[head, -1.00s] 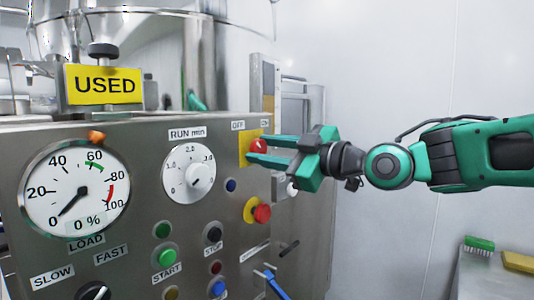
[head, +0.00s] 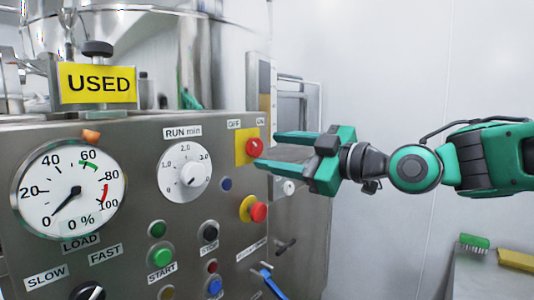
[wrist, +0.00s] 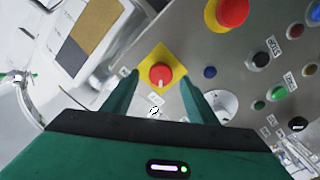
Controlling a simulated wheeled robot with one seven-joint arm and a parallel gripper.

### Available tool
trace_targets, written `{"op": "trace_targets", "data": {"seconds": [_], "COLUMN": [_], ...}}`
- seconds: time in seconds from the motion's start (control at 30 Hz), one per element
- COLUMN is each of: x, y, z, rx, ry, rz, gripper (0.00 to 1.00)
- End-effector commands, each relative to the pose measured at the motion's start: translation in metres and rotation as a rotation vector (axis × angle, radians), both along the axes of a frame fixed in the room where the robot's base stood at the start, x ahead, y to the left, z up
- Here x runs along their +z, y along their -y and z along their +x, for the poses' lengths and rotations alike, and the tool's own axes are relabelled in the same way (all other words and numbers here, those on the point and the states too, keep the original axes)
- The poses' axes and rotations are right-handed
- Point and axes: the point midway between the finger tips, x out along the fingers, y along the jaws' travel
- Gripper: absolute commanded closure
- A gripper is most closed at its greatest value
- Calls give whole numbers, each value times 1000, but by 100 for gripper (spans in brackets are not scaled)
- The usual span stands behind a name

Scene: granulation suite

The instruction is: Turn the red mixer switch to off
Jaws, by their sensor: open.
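The red mixer switch (head: 254,147) is a round knob on a yellow plate (head: 240,149), below the OFF and ON labels on the steel panel. It also shows in the wrist view (wrist: 161,74), where a white mark on it points toward the bottom of the picture. A small label there is too small to read. My gripper (head: 267,150) is open and empty, just right of the switch in the head view, apart from it as far as I can tell. In the wrist view its fingertips (wrist: 159,82) lie to either side of the knob.
A red emergency button (head: 258,212) sits below the switch, a RUN min dial (head: 185,171) to its left. A load gauge (head: 68,190) and several push buttons fill the panel. A blue-handled lever (head: 270,283) juts out low. A side table (head: 460,285) stands right.

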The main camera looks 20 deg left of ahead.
Motion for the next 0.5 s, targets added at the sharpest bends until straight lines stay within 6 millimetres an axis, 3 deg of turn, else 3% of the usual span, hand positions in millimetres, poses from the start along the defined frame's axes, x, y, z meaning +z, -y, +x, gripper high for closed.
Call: {"op": "trace_targets", "data": {"seconds": [0.2, 0.5], "x": [-1, -1], "y": [39, 62], "z": [-14, -24], "rx": [-5, -3], "ry": [-1, -2], "rz": [-1, -1], "gripper": [47, 47]}}
